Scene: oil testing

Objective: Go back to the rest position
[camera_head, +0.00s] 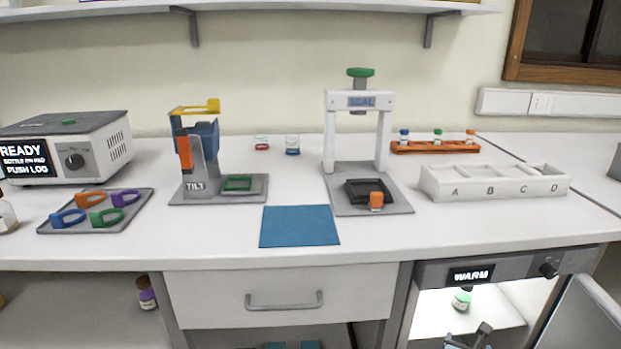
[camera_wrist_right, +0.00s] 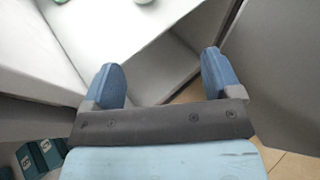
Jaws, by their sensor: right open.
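My right gripper (camera_head: 470,338) shows at the bottom edge of the head view, in front of the open warming cabinet. In the right wrist view the right gripper (camera_wrist_right: 160,62) is open, its two blue fingers wide apart with nothing between them. A small bottle with a green cap (camera_head: 461,298) stands inside the lit cabinet, apart from the gripper. A greenish round thing (camera_wrist_right: 143,1) at the top edge of the wrist view is cut off; I cannot tell what it is. My left gripper is not in view.
The cabinet marked WARM (camera_head: 471,275) has its door (camera_head: 590,315) open at the right. A drawer (camera_head: 284,301) is shut to its left. Above, the counter holds a blue mat (camera_head: 299,226), a TILT stand (camera_head: 194,165), a SEAL press (camera_head: 331,140) and a white lettered rack (camera_head: 494,187).

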